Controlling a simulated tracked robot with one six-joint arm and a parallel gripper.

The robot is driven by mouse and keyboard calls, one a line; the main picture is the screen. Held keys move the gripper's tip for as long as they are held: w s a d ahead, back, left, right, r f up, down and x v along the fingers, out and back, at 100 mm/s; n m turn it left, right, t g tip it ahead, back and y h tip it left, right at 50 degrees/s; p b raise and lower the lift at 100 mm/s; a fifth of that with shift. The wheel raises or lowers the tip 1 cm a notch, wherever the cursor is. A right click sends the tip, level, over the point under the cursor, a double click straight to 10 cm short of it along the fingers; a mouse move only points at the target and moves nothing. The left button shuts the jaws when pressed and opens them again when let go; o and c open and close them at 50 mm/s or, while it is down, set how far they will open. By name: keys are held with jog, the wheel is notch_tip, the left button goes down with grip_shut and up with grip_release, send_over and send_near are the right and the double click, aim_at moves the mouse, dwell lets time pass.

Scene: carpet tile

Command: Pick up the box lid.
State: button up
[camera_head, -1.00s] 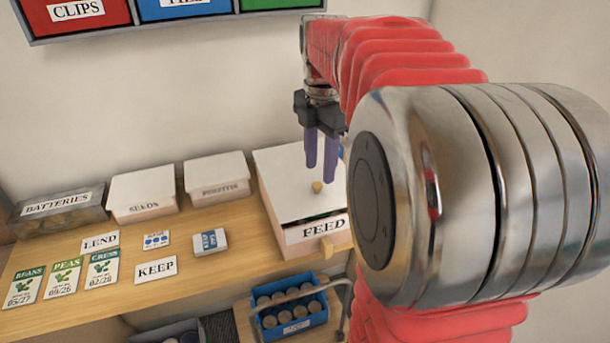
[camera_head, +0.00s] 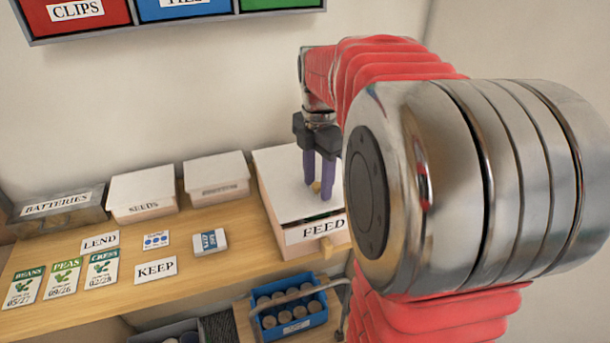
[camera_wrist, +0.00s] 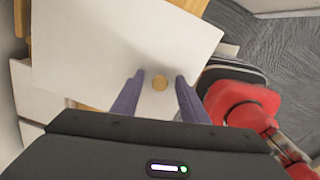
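The white box lid (camera_head: 285,180) lies on the box labelled FEED (camera_head: 310,232) at the right end of the wooden shelf. A dark gap shows under its front edge. A small round wooden knob (camera_head: 316,187) stands on the lid. In the wrist view the lid (camera_wrist: 100,50) fills the upper middle, with the knob (camera_wrist: 160,82) near its lower edge. My gripper (camera_head: 318,191) is over the lid, pointing down, its two purple fingers apart. The knob shows between the fingertips in both views. I cannot tell whether a finger touches it.
Boxes labelled SEEDS (camera_head: 142,192) and BATTERIES (camera_head: 58,211), and another white-lidded box (camera_head: 216,176), stand to the left. Seed packets, cards and a small carton (camera_head: 210,242) lie in front. A blue crate (camera_head: 292,312) with cans sits below. Coloured bins (camera_head: 186,8) hang above.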

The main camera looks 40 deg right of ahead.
grip_shut()
jog(key=shift+r, duration=0.1)
dwell(0.4)
notch_tip(320, 180, up, 10)
dwell(0.5)
dwell(0.4)
